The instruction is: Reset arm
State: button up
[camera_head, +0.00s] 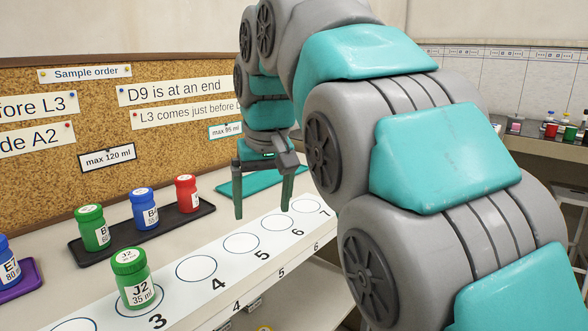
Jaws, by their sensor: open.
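My gripper (262,190) is open and empty, its fingers pointing down. It hangs above the back part of the numbered white strip (205,292), near circles 5 and 6. My arm arches in from the right and hides part of the cork board and bench. A green bottle labelled J2, 35 ml (132,278) stands upright on circle 3. Circles 4 to 7 look empty.
A black tray (172,224) holds a green bottle (92,228), a blue bottle (145,209) and a red bottle (187,194). A blue bottle (8,262) stands on a purple tray (30,276) at left. A teal tray (234,186) lies behind my gripper, with no bottle visible on it.

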jog(key=s+d+f+m+g, duration=0.2)
jog(key=s+d+f, duration=0.8)
jog(key=s+f, duration=0.3)
jog(key=s+d+f+m+g+h, duration=0.1)
jog(key=s+d+f+m+g, duration=0.1)
jog(key=s+d+f, duration=0.8)
jog(key=s+f, duration=0.3)
jog(key=s, duration=0.3)
jog(key=shift+s+d+g, duration=0.15)
jog(key=shift+d+g, duration=0.05)
jog(key=shift+g, duration=0.1)
